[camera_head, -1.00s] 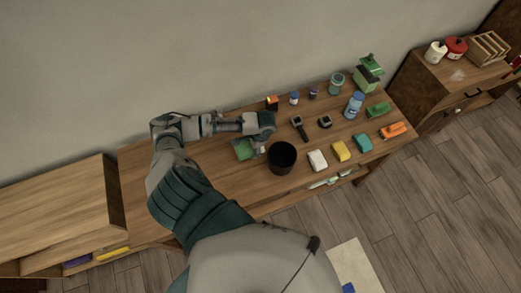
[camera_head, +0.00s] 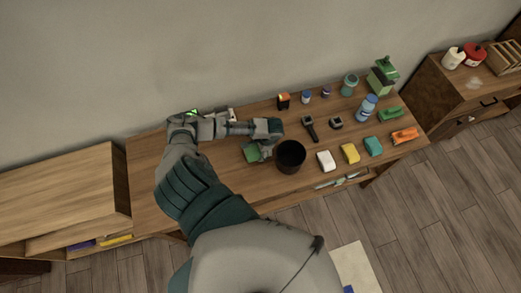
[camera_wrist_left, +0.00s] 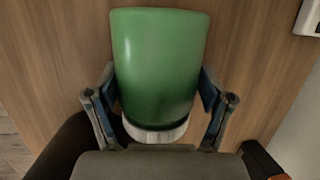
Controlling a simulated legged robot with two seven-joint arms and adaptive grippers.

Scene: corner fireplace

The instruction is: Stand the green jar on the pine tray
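The green jar (camera_wrist_left: 158,60) fills the middle of the left wrist view, with a pale grey-white band at its lower end. My left gripper (camera_wrist_left: 160,108) has one finger against each side of it, and the jar looks held between them. In the head view the green jar (camera_head: 252,155) shows partly under my left gripper (camera_head: 264,148), low over the wooden table, left of a black pot. Whether it touches the table is unclear. I cannot make out a pine tray with certainty; my arm covers part of the table. My right gripper is out of view.
The black pot (camera_head: 291,156) stands close beside the jar. A white block (camera_head: 326,160), yellow block (camera_head: 350,153), black-handled tool (camera_head: 309,129), blue bottle (camera_head: 366,108) and several other items crowd the table's right side. Bare tabletop (camera_head: 145,170) shows at the left.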

